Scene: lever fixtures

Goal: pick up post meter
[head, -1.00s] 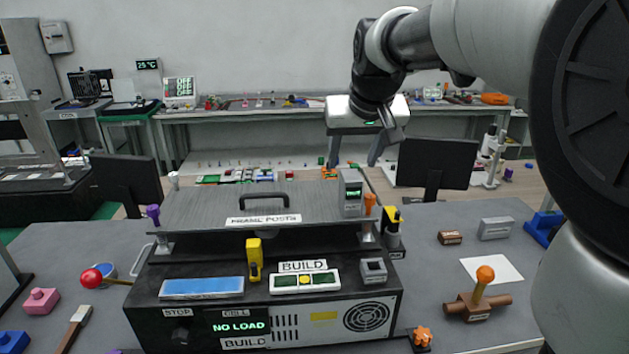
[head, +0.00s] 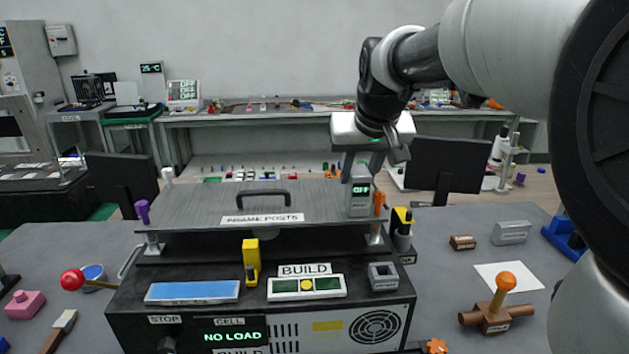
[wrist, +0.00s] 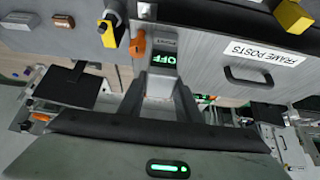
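The post meter (head: 360,196) is a small grey upright box with a green-lit OFF display. It stands at the right end of the grey FRAME POSTS panel (head: 210,200). In the wrist view the meter (wrist: 164,62) shows just beyond and between my fingertips. My gripper (head: 362,166) points down right at the meter's top. Its two fingers (wrist: 162,84) are apart, one toward each side of the meter. I cannot tell whether they touch it.
An orange-topped clamp post (head: 379,204) stands close right of the meter, with a yellow-and-black tool in a holder (head: 402,225) beyond it. A black handle (head: 263,198) rises from the panel. A dark monitor (head: 445,168) stands behind right. The bench at right has free room.

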